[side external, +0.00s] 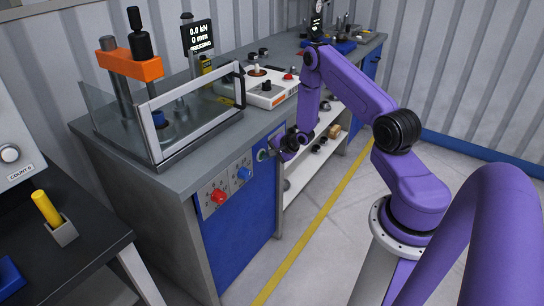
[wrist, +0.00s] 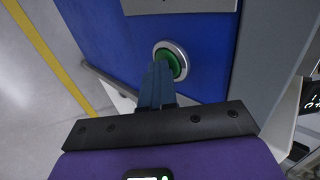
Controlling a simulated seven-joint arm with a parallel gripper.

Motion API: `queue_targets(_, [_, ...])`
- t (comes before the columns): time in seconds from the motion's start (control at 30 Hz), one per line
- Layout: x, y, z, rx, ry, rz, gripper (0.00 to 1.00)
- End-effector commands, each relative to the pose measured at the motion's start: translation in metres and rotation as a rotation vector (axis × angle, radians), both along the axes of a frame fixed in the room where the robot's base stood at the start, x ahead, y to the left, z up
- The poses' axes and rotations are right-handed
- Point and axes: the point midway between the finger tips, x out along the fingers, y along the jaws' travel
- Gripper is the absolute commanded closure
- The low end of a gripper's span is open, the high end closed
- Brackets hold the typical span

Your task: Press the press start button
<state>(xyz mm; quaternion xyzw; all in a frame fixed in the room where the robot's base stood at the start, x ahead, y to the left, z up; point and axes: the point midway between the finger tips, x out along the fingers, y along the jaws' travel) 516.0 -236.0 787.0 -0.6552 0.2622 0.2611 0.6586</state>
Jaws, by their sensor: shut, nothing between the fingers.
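The press start button is a green round button (wrist: 175,62) in a silver ring on the blue front panel. It also shows in the side external view (side external: 262,155) at the panel's right part. My gripper (wrist: 161,70) is shut and empty, its blue fingertips covering the button's left lower part in the wrist view. In the side external view my gripper (side external: 272,150) is right at the button. I cannot tell whether the tips touch it. The press (side external: 128,66), with an orange crosshead and clear guard (side external: 195,110), stands on the bench above.
A display (side external: 197,36) behind the press seems to read 0.0 kN, 0 mm, PRESSING. A red knob (side external: 219,196) and a blue knob (side external: 243,174) stick out left of the button. A white shelf (side external: 300,165) is to the right. The floor (side external: 330,240) before the bench is clear.

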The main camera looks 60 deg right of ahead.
Motion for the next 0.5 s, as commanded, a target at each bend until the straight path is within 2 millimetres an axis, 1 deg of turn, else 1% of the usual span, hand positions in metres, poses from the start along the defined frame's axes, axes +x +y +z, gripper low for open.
queue_targets(0.03, [0.008, 0.002, 0.003, -0.007, -0.017, 0.005, 1.0])
queue_targets(0.27, [0.006, 0.003, 0.003, -0.006, -0.019, 0.007, 1.0])
queue_targets(0.37, [-0.001, 0.002, 0.003, -0.005, -0.018, 0.006, 1.0])
queue_targets(0.47, [-0.017, 0.002, 0.003, -0.004, -0.013, 0.003, 1.0])
queue_targets(0.5, [-0.026, 0.001, 0.002, -0.002, -0.009, 0.002, 1.0])
